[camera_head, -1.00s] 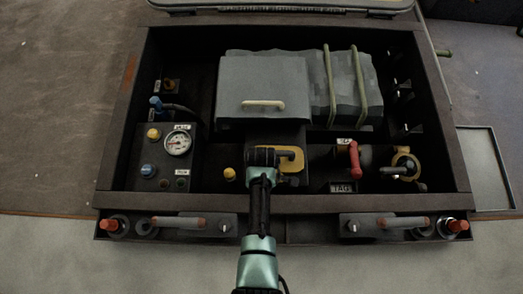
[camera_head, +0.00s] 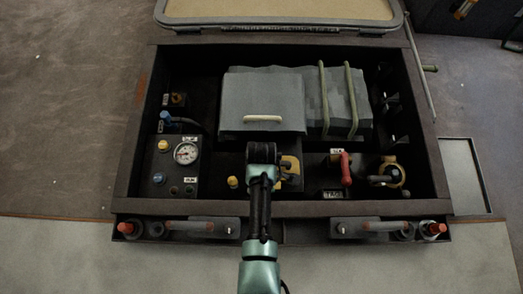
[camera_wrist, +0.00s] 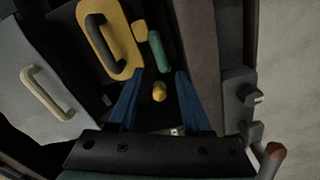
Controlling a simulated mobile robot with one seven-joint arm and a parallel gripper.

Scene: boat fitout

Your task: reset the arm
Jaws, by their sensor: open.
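My gripper (camera_wrist: 156,88) is open in the wrist view, its two blue fingers apart with nothing held between them. A small yellow knob (camera_wrist: 159,92) shows between the fingertips, seemingly beyond them; I cannot tell the distance. A yellow plate with a dark handle (camera_wrist: 104,38) lies ahead of the fingers, with a green grip (camera_wrist: 156,50) beside it. In the head view my arm (camera_head: 260,220) reaches from the bottom over the front edge of the dark bay. Its end covers part of the yellow plate (camera_head: 292,170), and the fingers are hidden there.
The dark bay (camera_head: 130,165) holds a grey lidded box (camera_head: 262,95), a gauge panel (camera_head: 186,153), a red-handled valve (camera_head: 346,170) and a brass ring fitting (camera_head: 392,172). Red-tipped fittings (camera_head: 124,228) line the front ledge. A raised hatch lid (camera_head: 280,27) stands behind.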

